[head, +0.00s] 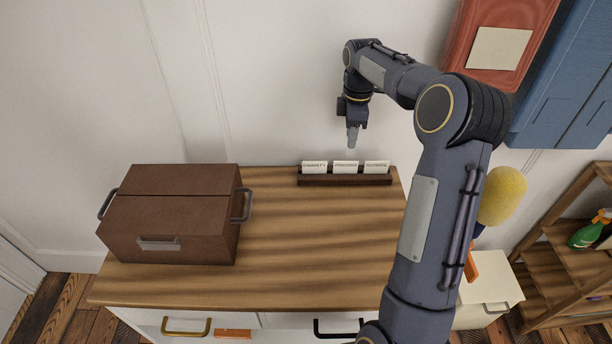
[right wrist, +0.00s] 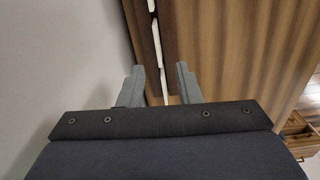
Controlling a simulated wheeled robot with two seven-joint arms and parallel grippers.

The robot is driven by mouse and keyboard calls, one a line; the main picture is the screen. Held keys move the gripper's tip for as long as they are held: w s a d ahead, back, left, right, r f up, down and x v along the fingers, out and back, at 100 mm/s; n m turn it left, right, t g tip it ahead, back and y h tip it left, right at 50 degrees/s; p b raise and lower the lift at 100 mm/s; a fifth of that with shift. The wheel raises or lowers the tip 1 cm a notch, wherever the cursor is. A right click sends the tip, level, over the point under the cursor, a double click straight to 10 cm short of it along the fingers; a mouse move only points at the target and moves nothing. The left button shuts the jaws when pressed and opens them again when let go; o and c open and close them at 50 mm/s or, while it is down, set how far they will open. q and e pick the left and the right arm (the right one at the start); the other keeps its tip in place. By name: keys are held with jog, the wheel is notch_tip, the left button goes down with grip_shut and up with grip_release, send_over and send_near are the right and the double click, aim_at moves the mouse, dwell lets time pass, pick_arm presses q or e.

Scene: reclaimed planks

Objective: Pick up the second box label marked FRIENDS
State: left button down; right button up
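Three white labels stand in a row in a dark wooden holder (head: 345,181) at the back of the wooden top. The middle one is the FRIENDS label (head: 345,167), with the CHARITY label (head: 314,167) to its left and the SCHOOL label (head: 376,167) to its right. My right gripper (head: 352,141) points down just above the FRIENDS label, apart from it. In the right wrist view its two fingers (right wrist: 160,82) are spread, with the holder and thin white label edges seen beyond and between them. My left gripper is not in view.
A brown box (head: 170,212) with metal handles stands on the left of the cabinet top (head: 290,235); the middle is clear. A wall stands close behind the holder. A yellow duster (head: 502,196) and a shelf (head: 570,245) are at the right.

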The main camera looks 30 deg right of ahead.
aim_at(345, 169)
jog(key=shift+n, duration=0.3)
jog(key=f, duration=0.9)
jog(key=shift+w, duration=0.35)
grip_shut()
